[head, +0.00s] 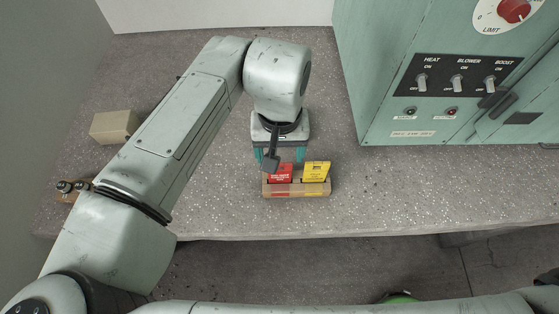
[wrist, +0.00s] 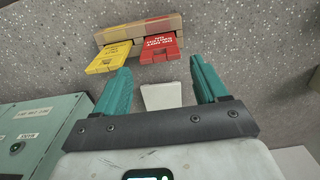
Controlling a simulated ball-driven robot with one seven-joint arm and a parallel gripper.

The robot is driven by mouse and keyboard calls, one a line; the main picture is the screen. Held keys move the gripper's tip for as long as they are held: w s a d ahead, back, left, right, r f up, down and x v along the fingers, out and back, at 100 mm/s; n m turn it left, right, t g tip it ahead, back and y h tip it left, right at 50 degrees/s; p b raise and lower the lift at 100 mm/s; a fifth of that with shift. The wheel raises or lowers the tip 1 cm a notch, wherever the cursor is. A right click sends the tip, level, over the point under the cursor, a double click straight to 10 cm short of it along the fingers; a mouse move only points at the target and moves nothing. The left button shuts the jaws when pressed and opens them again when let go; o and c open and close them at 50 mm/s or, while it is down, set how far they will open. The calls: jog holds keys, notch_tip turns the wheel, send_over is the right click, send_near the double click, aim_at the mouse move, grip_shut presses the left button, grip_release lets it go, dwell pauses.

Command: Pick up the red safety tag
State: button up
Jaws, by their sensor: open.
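The red safety tag (head: 280,174) stands in the left part of a small wooden holder (head: 296,194) near the bench's front edge. A yellow tag (head: 315,171) stands beside it on the right. In the wrist view the red tag (wrist: 160,47) lies just beyond the fingertips, with the yellow tag (wrist: 112,56) to its left. My gripper (wrist: 163,80) is open, with its teal fingers apart and nothing held between them. In the head view my gripper (head: 279,154) is just behind the holder, and the wrist camera partly covers the red tag's top left.
A teal control cabinet (head: 375,110) with switches stands at the right. A tan block (head: 115,126) sits at the left, with a small object with dark knobs (head: 72,188) below it. The bench's front edge (head: 350,234) lies close in front of the holder. The bench right of the holder is clear.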

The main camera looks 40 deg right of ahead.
aim_at(280, 170)
notch_tip(280, 170, down, 10)
jog(key=shift+f, duration=0.2)
dwell(0.4)
jog(key=shift+c, duration=0.3)
jog(key=c, duration=0.8)
